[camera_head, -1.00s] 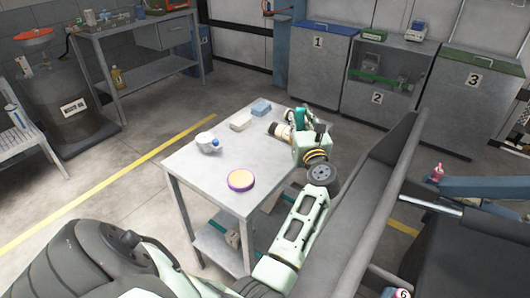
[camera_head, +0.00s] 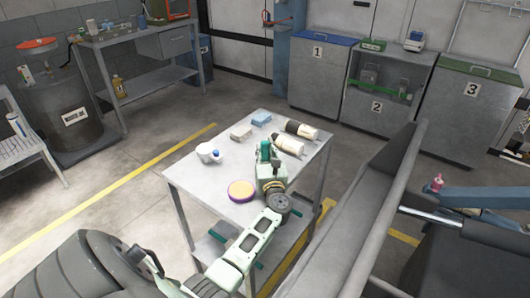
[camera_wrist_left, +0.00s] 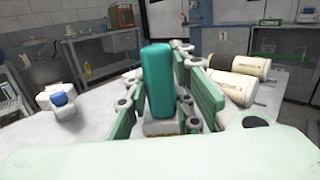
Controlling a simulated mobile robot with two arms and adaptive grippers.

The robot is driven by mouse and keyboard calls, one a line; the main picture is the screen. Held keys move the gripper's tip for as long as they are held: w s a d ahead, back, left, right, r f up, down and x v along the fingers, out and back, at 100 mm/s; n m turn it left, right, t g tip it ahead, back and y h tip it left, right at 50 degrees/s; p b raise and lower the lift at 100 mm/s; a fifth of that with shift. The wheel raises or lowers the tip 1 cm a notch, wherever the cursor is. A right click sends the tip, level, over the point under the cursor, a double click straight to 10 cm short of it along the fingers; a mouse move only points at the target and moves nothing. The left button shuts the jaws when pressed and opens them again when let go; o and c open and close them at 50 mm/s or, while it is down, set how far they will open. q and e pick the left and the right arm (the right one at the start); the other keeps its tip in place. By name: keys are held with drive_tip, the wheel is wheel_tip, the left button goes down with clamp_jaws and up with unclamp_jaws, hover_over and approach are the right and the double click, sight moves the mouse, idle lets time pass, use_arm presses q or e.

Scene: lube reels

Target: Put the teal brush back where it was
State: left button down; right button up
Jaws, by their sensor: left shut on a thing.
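The teal brush (camera_head: 265,151) stands roughly upright in my left gripper (camera_head: 267,167), over the right part of the grey table (camera_head: 221,180). In the left wrist view the brush's teal part (camera_wrist_left: 157,82) rises between the two green fingers (camera_wrist_left: 165,112), which are shut on it. A pale part shows below the teal; its lower end is hidden, so I cannot tell whether it touches the table. My right gripper is not in view.
Two cream-and-black cylinders (camera_head: 288,145) (camera_head: 301,129) lie behind the gripper. A purple-rimmed yellow disc (camera_head: 241,191) is left of it. A white item with a blue end (camera_head: 208,153), a beige block (camera_head: 241,132) and a blue block (camera_head: 261,118) stand farther left and back.

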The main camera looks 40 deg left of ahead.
use_arm(q)
drive_tip(key=shift+f, duration=0.1)
drive_tip(key=c, duration=1.5)
unclamp_jaws()
drive_tip(key=v, duration=0.4)
drive_tip(key=b+v, duration=0.1)
drive_tip(key=v, duration=0.7)
drive_tip(key=shift+r, duration=0.25)
